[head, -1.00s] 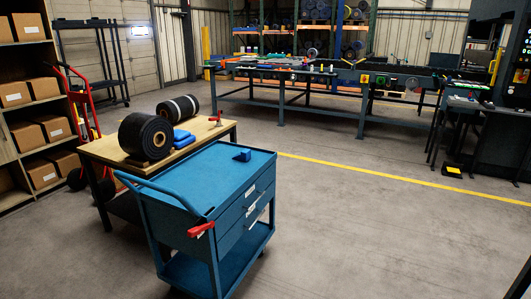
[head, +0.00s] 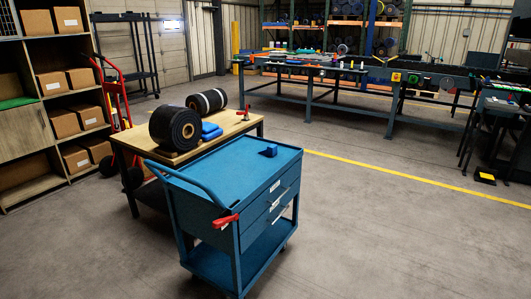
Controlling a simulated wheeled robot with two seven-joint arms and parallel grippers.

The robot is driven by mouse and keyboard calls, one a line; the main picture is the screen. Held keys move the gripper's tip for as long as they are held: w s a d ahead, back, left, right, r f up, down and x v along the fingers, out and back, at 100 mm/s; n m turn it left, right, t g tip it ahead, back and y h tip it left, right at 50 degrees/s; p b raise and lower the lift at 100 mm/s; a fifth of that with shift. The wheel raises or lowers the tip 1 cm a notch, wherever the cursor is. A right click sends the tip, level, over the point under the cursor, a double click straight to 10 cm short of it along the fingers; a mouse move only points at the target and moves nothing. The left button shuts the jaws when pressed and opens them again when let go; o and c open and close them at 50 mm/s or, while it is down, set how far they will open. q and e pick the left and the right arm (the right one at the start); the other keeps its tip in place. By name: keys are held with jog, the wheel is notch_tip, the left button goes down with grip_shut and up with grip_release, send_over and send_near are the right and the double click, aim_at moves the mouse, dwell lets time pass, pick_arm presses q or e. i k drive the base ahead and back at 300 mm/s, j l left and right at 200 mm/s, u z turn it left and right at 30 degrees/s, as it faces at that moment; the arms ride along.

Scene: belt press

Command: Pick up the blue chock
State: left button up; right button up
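The blue chock (head: 270,150) is a small blue block. It sits on the top of the blue tool cart (head: 232,171), near the cart's far right part. Nothing touches it from above. Neither of my grippers shows in the head view.
A wooden table (head: 242,125) behind the cart holds two black belt rolls (head: 176,129) and folded blue cloths (head: 210,131). A red hand truck (head: 112,95) and box shelves (head: 60,100) stand left. A long workbench (head: 310,84) stands behind. The floor right of the cart is clear.

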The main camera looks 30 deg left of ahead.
aim_at(271, 150)
jog(key=i+u, duration=0.2)
jog(key=u, duration=0.25)
jog(key=i+u, duration=0.2)
jog(key=u, duration=0.3)
jog(key=i+l+u, duration=0.15)
jog(key=i+l, duration=0.2)
jog(key=i+l+u, duration=0.15)
jog(key=i+l, duration=0.2)
jog(key=i+l+u, duration=0.2)
jog(key=i+l, duration=0.15)
jog(key=i+l+u, duration=0.15)
jog(key=l, duration=0.4)
jog(key=i, duration=0.1)
